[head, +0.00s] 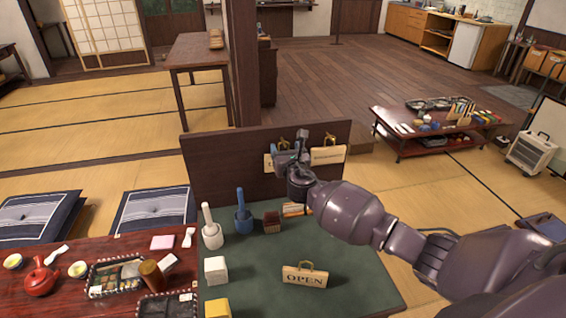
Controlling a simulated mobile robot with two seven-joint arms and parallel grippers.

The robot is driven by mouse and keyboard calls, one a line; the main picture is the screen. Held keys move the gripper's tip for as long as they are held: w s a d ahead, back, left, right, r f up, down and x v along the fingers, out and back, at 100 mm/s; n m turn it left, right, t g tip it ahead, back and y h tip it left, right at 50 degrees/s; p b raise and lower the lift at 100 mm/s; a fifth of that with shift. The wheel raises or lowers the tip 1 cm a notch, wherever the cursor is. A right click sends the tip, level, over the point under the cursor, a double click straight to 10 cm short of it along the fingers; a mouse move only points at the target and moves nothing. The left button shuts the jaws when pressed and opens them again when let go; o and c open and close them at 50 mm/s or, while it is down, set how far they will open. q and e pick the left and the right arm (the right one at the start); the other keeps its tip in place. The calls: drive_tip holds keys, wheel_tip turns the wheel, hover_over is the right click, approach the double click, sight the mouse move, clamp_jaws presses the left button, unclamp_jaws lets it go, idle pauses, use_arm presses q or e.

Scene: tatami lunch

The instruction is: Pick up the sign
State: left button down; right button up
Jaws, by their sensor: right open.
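A small wooden sign (304,279) marked OPEN stands on the green mat, with a handle loop on top. Two more light wooden signs are at the dark upright board; the right one (328,155) shows clearly, while the left one (268,161) is partly covered by my right gripper. My right gripper (288,153) is open, in front of the board between these two signs. Whether it touches either sign cannot be told. My right arm comes in from the right, above the mat. My left gripper is out of view.
The dark board (220,165) stands along the back of the green mat (347,262). A white mallet-like tool (211,235), a blue one (243,220), a brown brush-like block (272,222), a white block (216,270) and a yellow block (217,308) occupy the mat's left. A red table (100,250) adjoins at left.

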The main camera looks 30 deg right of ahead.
drive_tip(key=shift+x, duration=1.2)
drive_tip(key=c, duration=1.2)
